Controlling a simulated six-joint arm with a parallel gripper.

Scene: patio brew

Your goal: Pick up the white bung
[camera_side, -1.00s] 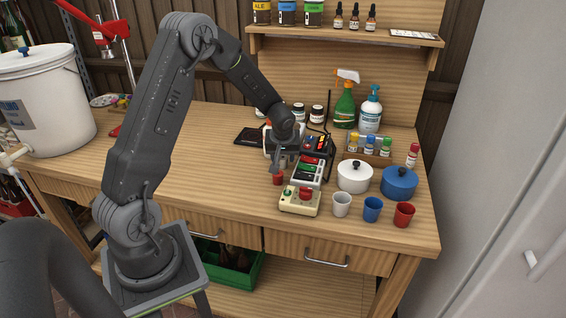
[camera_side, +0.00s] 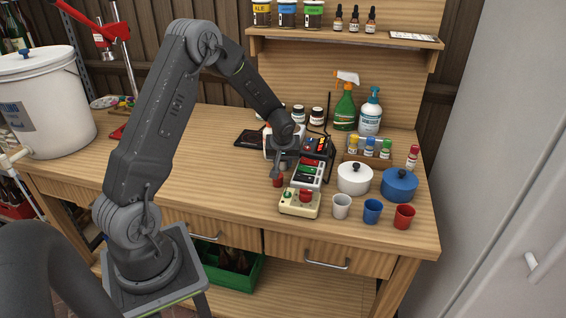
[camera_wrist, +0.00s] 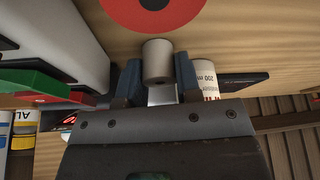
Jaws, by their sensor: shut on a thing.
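The white bung (camera_wrist: 157,60) is a small pale cylinder, seen in the wrist view between the two fingers of my gripper (camera_wrist: 160,82). The fingers are shut on its sides, and its near end sticks out past the tips. In the side view my gripper (camera_side: 279,168) is low over the bench, and the white bung cannot be made out there. A red bung (camera_side: 278,181) stands on the bench just in front of my gripper. It shows at the top of the wrist view as a red disc (camera_wrist: 128,14) with a dark centre.
A cream box with red and green buttons (camera_side: 299,203) and a grey device (camera_side: 309,173) stand close on the right. Beyond are a white pot (camera_side: 354,178), a blue pot (camera_side: 399,185) and several cups. The bench (camera_side: 195,155) to the left is mostly clear.

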